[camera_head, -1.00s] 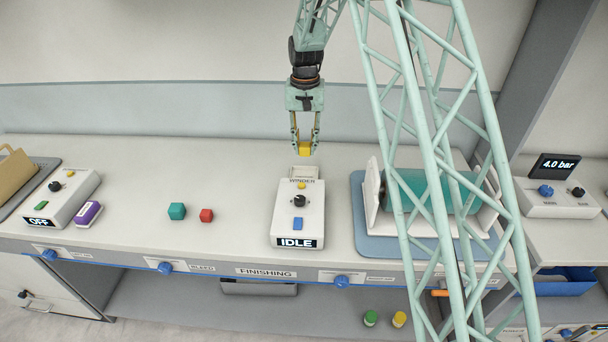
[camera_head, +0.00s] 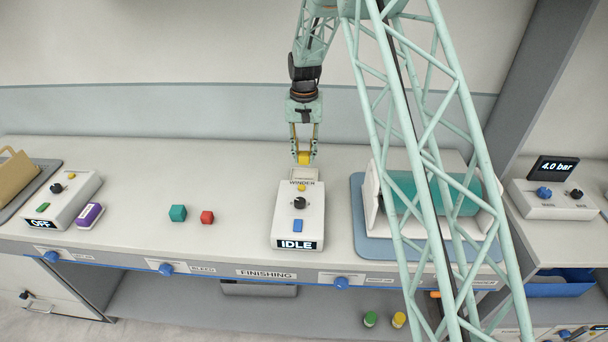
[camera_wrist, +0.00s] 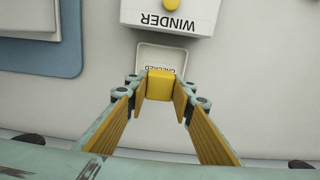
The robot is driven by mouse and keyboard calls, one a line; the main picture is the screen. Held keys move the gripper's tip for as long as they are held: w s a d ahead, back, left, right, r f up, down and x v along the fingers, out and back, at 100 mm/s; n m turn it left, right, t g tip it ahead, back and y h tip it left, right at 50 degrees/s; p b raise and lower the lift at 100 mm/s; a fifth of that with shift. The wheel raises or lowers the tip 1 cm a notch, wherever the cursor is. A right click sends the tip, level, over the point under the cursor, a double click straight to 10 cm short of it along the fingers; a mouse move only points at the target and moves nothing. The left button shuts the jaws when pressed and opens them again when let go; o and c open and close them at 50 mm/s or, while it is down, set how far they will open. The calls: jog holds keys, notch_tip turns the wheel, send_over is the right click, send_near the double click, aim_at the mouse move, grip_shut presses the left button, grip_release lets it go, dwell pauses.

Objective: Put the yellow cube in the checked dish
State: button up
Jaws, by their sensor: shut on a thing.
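The yellow cube (camera_head: 304,158) is held between the fingertips of my gripper (camera_head: 304,150), which is shut on it. The wrist view shows the same cube (camera_wrist: 160,85) between the yellow-padded fingers of my gripper (camera_wrist: 160,92). The checked dish (camera_wrist: 148,58) is a small pale square tray with a "CHECKED" label, just behind the winder box. In the wrist view the cube overlaps the dish's near edge and hides part of it. In the head view the dish (camera_head: 304,175) shows just below the cube. How high the cube is above the dish I cannot tell.
The winder box (camera_head: 298,222), reading IDLE, stands directly in front of the dish. A blue mat (camera_head: 358,215) with a teal roll (camera_head: 405,193) is to the right. The bench behind is clear.

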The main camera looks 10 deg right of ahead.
aim_at(304, 164)
jog(key=shift+f, duration=2.25)
jog(key=shift+f, duration=0.15)
jog(key=shift+f, duration=1.75)
jog(key=shift+f, duration=0.15)
jog(key=o, duration=0.7)
jog(key=shift+r, duration=0.2)
notch_tip(304, 164, up, 12)
jog(key=shift+f, duration=0.15)
